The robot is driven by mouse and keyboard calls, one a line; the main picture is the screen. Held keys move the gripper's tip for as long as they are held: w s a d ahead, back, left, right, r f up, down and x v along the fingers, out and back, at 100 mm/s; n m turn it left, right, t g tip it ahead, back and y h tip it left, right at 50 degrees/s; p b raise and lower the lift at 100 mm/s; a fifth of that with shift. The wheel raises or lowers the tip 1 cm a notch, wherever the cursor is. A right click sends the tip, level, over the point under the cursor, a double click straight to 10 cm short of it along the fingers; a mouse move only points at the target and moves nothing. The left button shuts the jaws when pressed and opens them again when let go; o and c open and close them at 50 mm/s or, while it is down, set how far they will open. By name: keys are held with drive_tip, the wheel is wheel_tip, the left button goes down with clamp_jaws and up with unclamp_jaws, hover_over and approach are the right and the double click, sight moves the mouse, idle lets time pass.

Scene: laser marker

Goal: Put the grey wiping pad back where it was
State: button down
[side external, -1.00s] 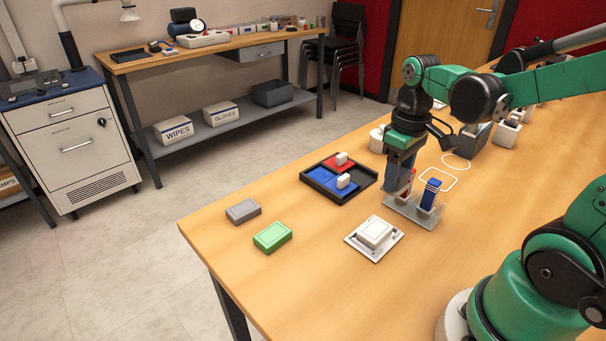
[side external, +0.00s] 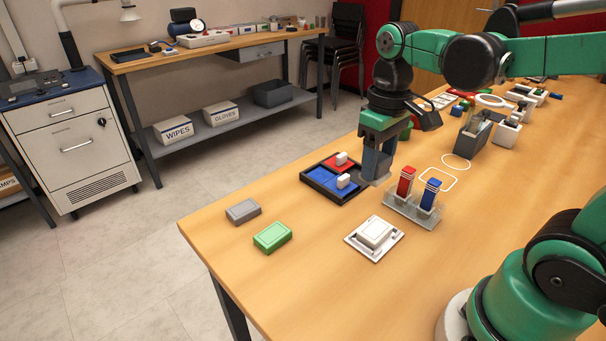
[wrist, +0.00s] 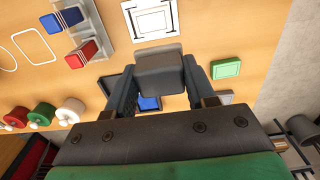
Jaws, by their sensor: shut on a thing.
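A grey pad (side external: 243,211) lies flat on the table near its left edge, behind a green pad (side external: 272,237). In the wrist view, a small part of the grey pad (wrist: 226,97) shows beyond my right finger, near the green pad (wrist: 226,68). My gripper (side external: 375,172) is upright beside the right edge of the black tray, shut on a grey block (wrist: 160,72). The block is well apart from the grey pad on the table. In the side view the fingers mostly hide the block, and I cannot tell whether it touches the table.
The black tray (side external: 347,196) holds red and blue pieces with white blocks. A clear rack (side external: 410,208) with a red and a blue item stands to the right. A white plate (side external: 360,247) carries a white block. White outlines (side external: 437,180) mark the table.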

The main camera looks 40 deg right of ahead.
wheel_tip(320, 180, up, 6)
hover_over(337, 280)
wheel_tip(337, 280, down, 19)
drive_tip(key=shift+f, duration=0.15)
idle(0.4)
drive_tip(key=shift+f, duration=0.1)
drive_tip(key=shift+c, duration=1.4)
unclamp_jaws()
wheel_tip(337, 280, up, 12)
drive_tip(key=w+d+t, duration=0.3)
drive_tip(key=d+t, duration=0.3)
drive_tip(key=t, duration=0.1)
drive_tip(key=shift+w+r, duration=0.4)
